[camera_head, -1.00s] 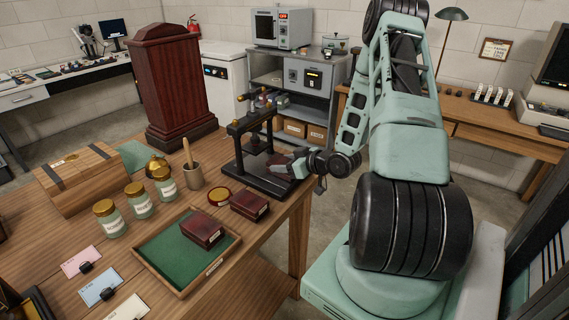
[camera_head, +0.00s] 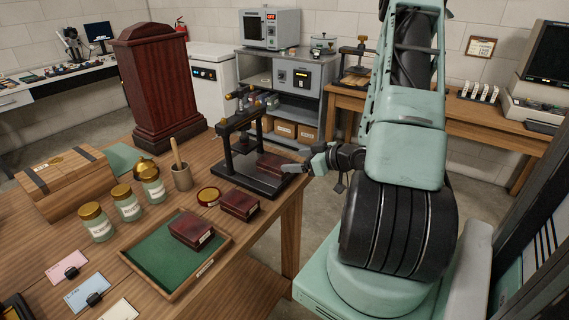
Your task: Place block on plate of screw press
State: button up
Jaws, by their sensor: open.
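The black screw press (camera_head: 228,152) stands near the right end of the wooden table. A dark red, book-like block (camera_head: 276,165) rests on the flat plate (camera_head: 262,186) at the press's foot, partly behind a post. I cannot tell whether it is centred under the screw. My gripper (camera_head: 296,167) is open at the right side of the press, close to that block and not closed around it. Two similar blocks are elsewhere: one (camera_head: 239,205) on the table in front of the press, and one (camera_head: 192,230) in the green-lined tray (camera_head: 150,262).
A round tin (camera_head: 208,196), a mortar cup (camera_head: 182,177) with a pestle, several jars (camera_head: 127,203), a wooden chest (camera_head: 62,182) and a tall dark red case (camera_head: 155,90) crowd the table. Open floor lies beyond its right edge.

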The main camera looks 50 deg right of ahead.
jog(key=shift+n+g, duration=0.8)
jog(key=shift+g, duration=0.1)
jog(key=w+a, duration=0.1)
jog(key=w+a+r, duration=0.1)
jog(key=a, duration=0.1)
jog(key=shift+w+a+r, duration=0.2)
jog(key=shift+w+a, duration=0.1)
jog(key=shift+w, duration=0.1)
jog(key=w+a+r+n+g, duration=0.1)
jog(key=w+a+r+g, duration=0.15)
jog(key=a, duration=0.65)
jog(key=w+a+r+n+g, duration=0.1)
jog(key=w+a+g, duration=0.2)
jog(key=a, duration=0.7)
jog(key=s+a+r+n+g, duration=0.1)
jog(key=s+a, duration=0.3)
jog(key=a, duration=0.3)
jog(key=s+a+r+n+g, duration=0.1)
jog(key=s+a+r+g, duration=0.1)
jog(key=s+a, duration=0.3)
jog(key=s+a+r+n+g, duration=0.1)
jog(key=s+a+r+g, duration=0.2)
jog(key=s+a, duration=0.7)
jog(key=s, duration=0.3)
jog(key=shift+s+a, duration=0.15)
jog(key=shift+s, duration=0.2)
